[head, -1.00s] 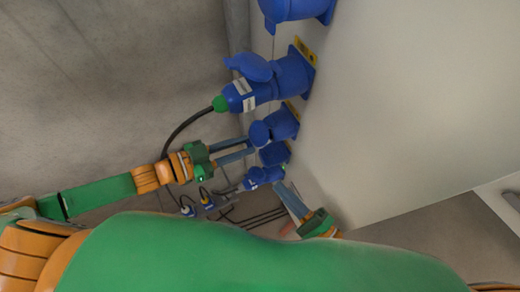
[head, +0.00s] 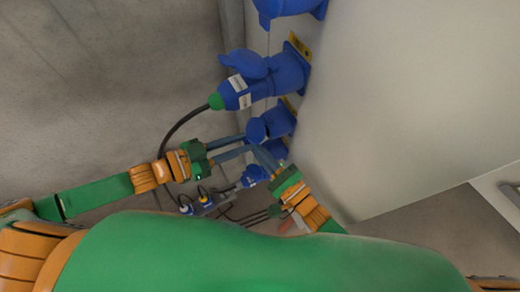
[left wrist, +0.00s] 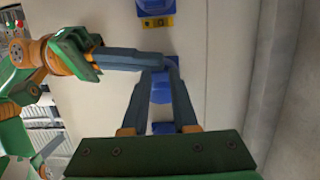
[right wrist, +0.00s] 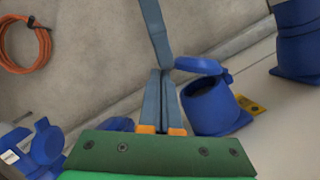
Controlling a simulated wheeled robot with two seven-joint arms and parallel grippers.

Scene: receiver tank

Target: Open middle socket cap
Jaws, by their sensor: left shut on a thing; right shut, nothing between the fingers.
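The middle socket (head: 281,120) is a blue housing on the pale wall. Its round blue cap (head: 256,131) faces left in the head view. In the right wrist view the socket (right wrist: 215,112) shows a dark opening, with the cap (right wrist: 199,66) tilted up from it on its hinge side. My left gripper (head: 248,144) is shut on the cap's edge; its fingertips (left wrist: 162,66) show in the left wrist view with blue behind them. My right gripper (head: 260,152) is shut and empty just below the left fingers; its fingers (right wrist: 160,85) lie together beside the socket.
A larger blue socket with a plug (head: 252,91) and black cable is above, and another blue socket (head: 290,8) is at the top. A lower plug (head: 254,176) hangs close under my grippers.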

